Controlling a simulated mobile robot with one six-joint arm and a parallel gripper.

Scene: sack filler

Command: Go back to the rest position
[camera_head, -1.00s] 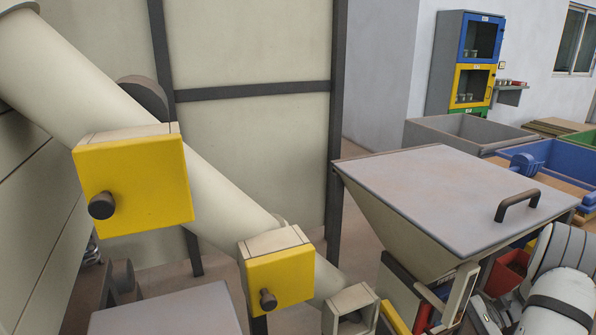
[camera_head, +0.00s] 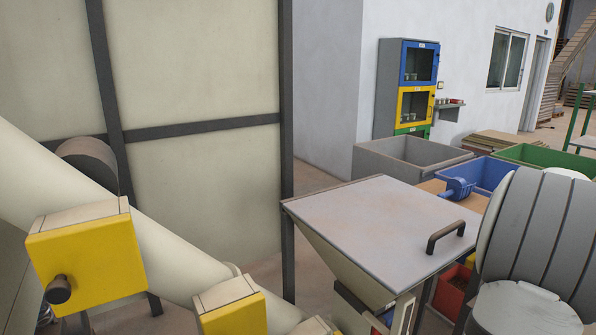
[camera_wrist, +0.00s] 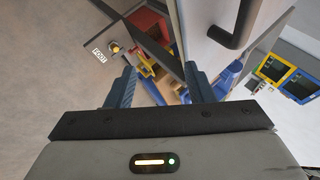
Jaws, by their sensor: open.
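My gripper (camera_wrist: 162,92) shows in the wrist view with its two blue-grey fingers wide apart. It is open and nothing is between the fingers. In the head view my grey-white arm fills the lower right, and the gripper itself is not visible there.
The hopper (camera_head: 375,225) has a closed lid and stands close to the left of my arm. A sloping pipe with yellow boxes (camera_head: 88,262) runs at the left. Grey (camera_head: 385,158), blue (camera_head: 490,172) and green (camera_head: 535,153) bins stand behind. A stacked cabinet (camera_head: 405,90) is against the wall.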

